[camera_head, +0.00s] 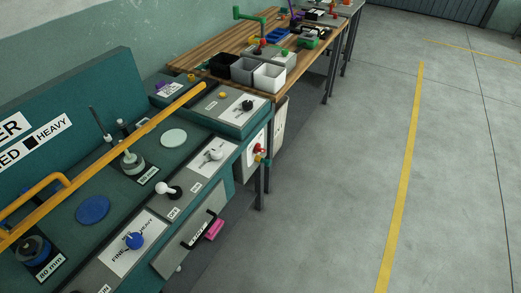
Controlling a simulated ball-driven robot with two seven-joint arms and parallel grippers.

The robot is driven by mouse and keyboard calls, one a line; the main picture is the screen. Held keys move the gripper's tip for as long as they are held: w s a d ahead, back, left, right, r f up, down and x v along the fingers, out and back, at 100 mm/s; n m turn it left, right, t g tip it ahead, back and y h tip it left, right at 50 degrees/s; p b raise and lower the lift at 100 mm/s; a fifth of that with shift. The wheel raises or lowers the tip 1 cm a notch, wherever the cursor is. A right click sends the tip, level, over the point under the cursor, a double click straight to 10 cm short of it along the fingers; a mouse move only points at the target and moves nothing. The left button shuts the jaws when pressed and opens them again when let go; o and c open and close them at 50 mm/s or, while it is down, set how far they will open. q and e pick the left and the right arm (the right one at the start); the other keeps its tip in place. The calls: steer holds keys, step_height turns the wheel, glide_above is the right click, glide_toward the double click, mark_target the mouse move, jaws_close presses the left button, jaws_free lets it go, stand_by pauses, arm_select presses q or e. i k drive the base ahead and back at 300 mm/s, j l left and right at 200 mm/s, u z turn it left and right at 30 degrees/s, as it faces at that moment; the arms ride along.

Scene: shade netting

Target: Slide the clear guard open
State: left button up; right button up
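I cannot make out a clear guard for certain; no transparent panel stands out. The green workstation (60,190) fills the left side. A yellow bar (120,140) runs diagonally across it, with a curved yellow handle (35,191) at the left. Its front strip carries a blue knob (134,240), a black-and-white lever (172,191) and a white lever (214,154). A grey front panel (172,254) has a black handle (198,229), with a pink object (214,229) beside it. Neither of my grippers is in view.
A wooden bench (215,57) behind holds bins, including a white bin (269,77), and several small coloured parts. A blue disc (92,210) and a pale disc (174,137) lie on the workstation. The grey floor (350,190) at right is clear, with a yellow line (405,170).

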mark_target(8, 239)
steer(key=u, duration=1.85)
